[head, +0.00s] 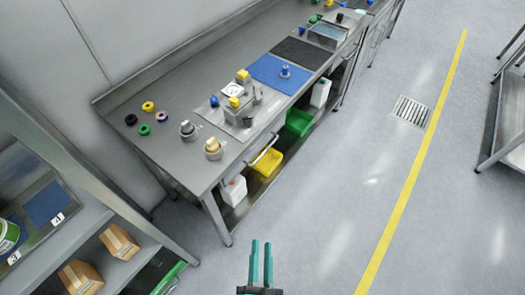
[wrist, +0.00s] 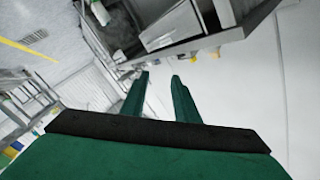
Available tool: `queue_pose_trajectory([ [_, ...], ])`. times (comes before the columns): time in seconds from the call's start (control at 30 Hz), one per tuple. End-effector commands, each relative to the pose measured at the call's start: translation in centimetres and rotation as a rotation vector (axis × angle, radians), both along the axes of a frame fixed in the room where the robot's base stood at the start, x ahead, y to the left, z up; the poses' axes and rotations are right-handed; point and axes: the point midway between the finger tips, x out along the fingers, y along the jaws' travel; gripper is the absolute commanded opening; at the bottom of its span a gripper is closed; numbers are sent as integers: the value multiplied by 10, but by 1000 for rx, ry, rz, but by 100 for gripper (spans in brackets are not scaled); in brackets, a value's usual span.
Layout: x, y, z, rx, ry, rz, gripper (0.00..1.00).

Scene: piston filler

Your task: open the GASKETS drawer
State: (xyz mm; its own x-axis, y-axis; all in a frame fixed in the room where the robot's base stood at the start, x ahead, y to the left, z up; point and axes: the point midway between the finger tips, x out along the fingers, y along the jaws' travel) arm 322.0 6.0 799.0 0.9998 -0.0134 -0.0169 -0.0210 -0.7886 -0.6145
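My gripper (head: 261,243) is over the floor in front of the workbench, with its two teal fingers apart and nothing between them. In the wrist view, my gripper (wrist: 160,75) also shows a clear gap between the fingers. I cannot read any GASKETS label, so I cannot tell which part is that drawer. A bar-like handle (head: 264,151) shows under the front edge of the workbench (head: 165,152), above and apart from my gripper. Grey cabinet fronts (head: 373,43) show at the far end of the bench, small and unlabelled in this view.
A yellow bin (head: 267,162), a green bin (head: 299,121) and white jugs stand on the shelf under the bench. A rack (head: 85,240) with cardboard boxes stands at the lower left. The floor right of the bench is free up to a yellow line (head: 414,165).

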Motion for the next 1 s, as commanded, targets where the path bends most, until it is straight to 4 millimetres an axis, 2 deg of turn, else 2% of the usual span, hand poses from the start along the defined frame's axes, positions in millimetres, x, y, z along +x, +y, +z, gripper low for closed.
queue_pose_trajectory([
  [0.03,19,2,-8,84,-31,-6,28],
  [0.3,112,6,-42,581,-176,-41,28],
  [0.6,224,18,-60,1101,-318,-64,28],
  [0.7,252,22,-62,1232,-355,-70,28],
  [0.8,272,24,-63,1326,-380,-77,28],
  [1.0,291,26,-63,1406,-402,-82,28],
])
